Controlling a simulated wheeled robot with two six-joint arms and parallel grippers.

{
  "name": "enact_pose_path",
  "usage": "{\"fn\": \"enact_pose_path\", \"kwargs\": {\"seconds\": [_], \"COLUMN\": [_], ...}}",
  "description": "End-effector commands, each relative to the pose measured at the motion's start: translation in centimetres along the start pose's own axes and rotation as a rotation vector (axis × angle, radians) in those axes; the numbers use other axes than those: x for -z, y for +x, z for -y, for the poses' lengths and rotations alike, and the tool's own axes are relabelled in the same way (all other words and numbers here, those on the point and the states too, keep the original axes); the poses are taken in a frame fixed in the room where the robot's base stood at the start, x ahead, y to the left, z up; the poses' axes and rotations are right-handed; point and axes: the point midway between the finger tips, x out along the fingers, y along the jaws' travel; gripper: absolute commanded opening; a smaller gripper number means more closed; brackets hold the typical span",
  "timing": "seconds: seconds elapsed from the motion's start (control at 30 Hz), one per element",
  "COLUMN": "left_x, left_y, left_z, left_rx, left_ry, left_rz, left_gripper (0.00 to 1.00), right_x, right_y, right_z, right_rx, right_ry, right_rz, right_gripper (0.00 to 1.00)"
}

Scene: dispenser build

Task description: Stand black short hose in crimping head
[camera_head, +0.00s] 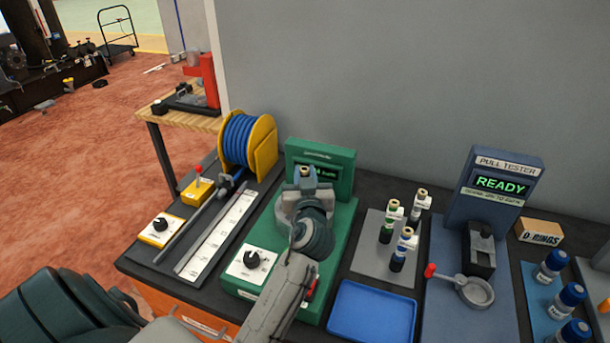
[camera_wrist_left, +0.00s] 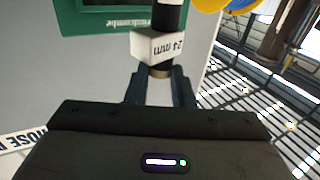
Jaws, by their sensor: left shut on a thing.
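My left gripper (camera_head: 305,187) is over the green crimping machine (camera_head: 340,225) in the head view. In the left wrist view its fingers (camera_wrist_left: 160,88) are shut on the brass end of the black short hose (camera_wrist_left: 171,17), which carries a white tag (camera_wrist_left: 157,46) reading 24 mm. In the head view the hose's top end (camera_head: 306,171) shows as a small light spot at the gripper. The gripper and wrist cover most of the crimping head, so I cannot tell whether the hose's lower end touches it.
Right of the machine, a grey rack (camera_head: 375,262) holds several tagged hoses, with a blue tray (camera_head: 372,314) in front. A pull tester (camera_head: 492,188) reading READY stands farther right. A blue hose reel (camera_head: 240,140) and a ruler strip (camera_head: 217,235) are at the left.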

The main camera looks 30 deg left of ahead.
Motion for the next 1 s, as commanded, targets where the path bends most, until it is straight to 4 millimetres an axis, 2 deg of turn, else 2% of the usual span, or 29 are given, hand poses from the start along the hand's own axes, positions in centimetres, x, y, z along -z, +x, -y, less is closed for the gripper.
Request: {"fn": "enact_pose_path", "kwargs": {"seconds": [1.0], "left_x": [-0.22], "left_y": [0.01], "left_z": [0.01], "left_rx": [0.000], "left_ry": [0.000], "left_rz": [-0.002], "left_gripper": [0.00], "right_x": [-0.10], "right_y": [0.82], "right_z": [0.50], "right_rx": [0.005], "right_ry": [0.002], "right_rz": [0.000], "right_gripper": [0.36]}}
